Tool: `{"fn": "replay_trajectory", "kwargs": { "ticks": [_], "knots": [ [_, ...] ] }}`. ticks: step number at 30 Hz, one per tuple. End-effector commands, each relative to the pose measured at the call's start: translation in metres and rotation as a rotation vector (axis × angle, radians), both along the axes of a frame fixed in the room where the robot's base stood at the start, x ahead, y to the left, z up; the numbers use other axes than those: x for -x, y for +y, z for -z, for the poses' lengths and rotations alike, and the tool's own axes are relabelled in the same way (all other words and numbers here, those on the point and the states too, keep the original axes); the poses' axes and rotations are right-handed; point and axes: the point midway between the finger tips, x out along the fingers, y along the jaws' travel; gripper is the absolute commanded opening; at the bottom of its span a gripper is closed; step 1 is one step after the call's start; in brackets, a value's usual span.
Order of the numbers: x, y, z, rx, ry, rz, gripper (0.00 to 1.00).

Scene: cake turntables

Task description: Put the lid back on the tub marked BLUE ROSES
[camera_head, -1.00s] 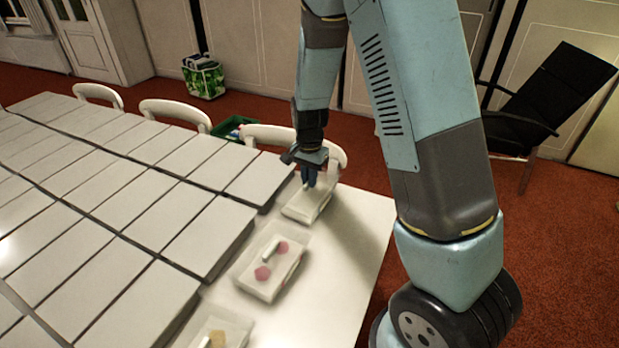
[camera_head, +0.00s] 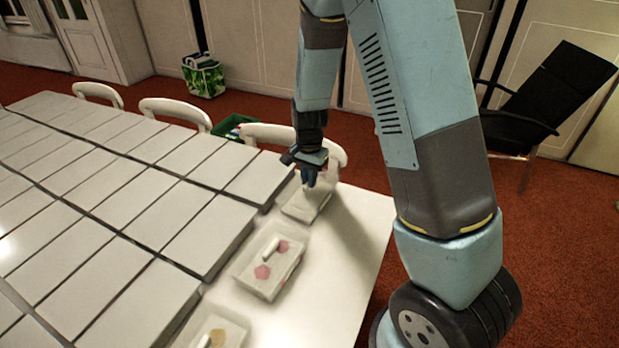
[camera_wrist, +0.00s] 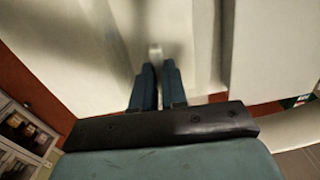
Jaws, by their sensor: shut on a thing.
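My gripper (camera_head: 309,184) points down over the farthest pale tub (camera_head: 311,206) on the near strip of the table. In the wrist view the fingers (camera_wrist: 158,78) are close together on a small white bar (camera_wrist: 155,50), which looks like a lid's handle. The lid's edges blend into the white surfaces, so I cannot tell whether it touches the tub. A middle tub (camera_head: 262,286) shows pink flower shapes and a white handle bar. A nearest tub (camera_head: 232,338), cut by the frame edge, shows a tan shape. I cannot read any marking, BLUE ROSES included.
Rows of closed white boxes (camera_head: 150,215) fill the table left of the tubs. White chairs (camera_head: 175,110) stand along the far side. The bare white tabletop (camera_head: 345,245) right of the tubs is clear. A black chair (camera_head: 530,110) stands at the right, off the table.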

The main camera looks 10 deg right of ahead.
Motion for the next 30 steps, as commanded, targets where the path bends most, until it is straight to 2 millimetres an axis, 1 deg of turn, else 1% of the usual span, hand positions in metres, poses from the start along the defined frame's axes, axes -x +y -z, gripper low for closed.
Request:
{"fn": "replay_trajectory", "kwargs": {
  "ticks": [13, 14, 21, 23, 27, 30],
  "knots": [
    [0.0, 0.0001, 0.0011, 0.0, 0.0, 0.0, 0.0],
    [0.0, 0.0001, 0.0011, 0.0, 0.0, 0.0, 0.15],
    [0.0, 0.0001, 0.001, 0.0, 0.0, 0.0, 0.38],
    [0.0, 0.0001, 0.001, 0.0, 0.0, 0.0, 0.42],
    [0.0, 0.0001, 0.001, 0.0, 0.0, 0.0, 0.42],
    [0.0, 0.0001, 0.001, 0.0, 0.0, 0.0, 0.51]
  ]
}}
